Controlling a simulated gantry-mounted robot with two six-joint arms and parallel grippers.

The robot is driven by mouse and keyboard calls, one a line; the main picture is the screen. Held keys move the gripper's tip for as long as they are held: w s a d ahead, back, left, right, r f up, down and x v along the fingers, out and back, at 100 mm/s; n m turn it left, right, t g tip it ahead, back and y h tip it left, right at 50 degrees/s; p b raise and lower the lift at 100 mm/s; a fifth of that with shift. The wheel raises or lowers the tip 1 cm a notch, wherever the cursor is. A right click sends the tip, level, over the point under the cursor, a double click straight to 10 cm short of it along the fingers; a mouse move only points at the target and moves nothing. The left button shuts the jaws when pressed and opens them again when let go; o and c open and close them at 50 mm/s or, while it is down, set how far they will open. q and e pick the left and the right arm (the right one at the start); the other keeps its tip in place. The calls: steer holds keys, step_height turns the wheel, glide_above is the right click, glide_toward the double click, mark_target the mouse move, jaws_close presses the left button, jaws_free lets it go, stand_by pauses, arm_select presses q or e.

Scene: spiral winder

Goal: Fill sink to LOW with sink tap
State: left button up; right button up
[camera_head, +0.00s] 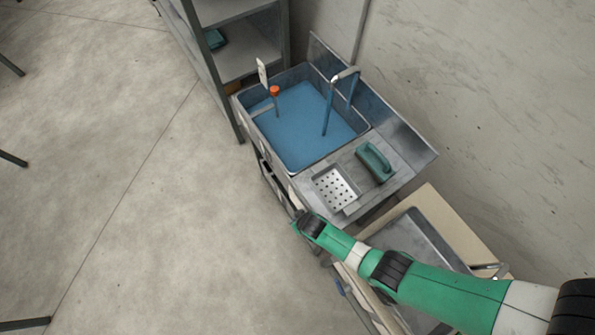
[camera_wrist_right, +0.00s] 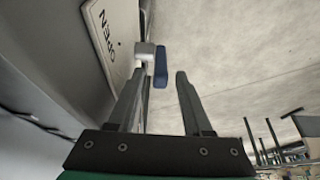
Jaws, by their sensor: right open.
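In the head view the metal sink (camera_head: 360,128) holds blue water (camera_head: 300,125). The tap (camera_head: 347,73) arches over the basin, and a blue streak (camera_head: 328,110) runs down from its spout to the water. An orange float (camera_head: 274,90) is beside a white upright tag (camera_head: 262,73) at the basin's left edge. My right gripper is low at the sink's front; its tips are hard to make out there. In the right wrist view this gripper (camera_wrist_right: 160,78) is open, with a blue valve handle (camera_wrist_right: 161,66) on a grey stem between or just beyond its fingertips. My left gripper is out of view.
A shelf rack (camera_head: 245,62) stands behind the sink. Open floor (camera_head: 110,170) lies to the left.

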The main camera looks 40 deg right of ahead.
jaws_close()
stand_by(1.4)
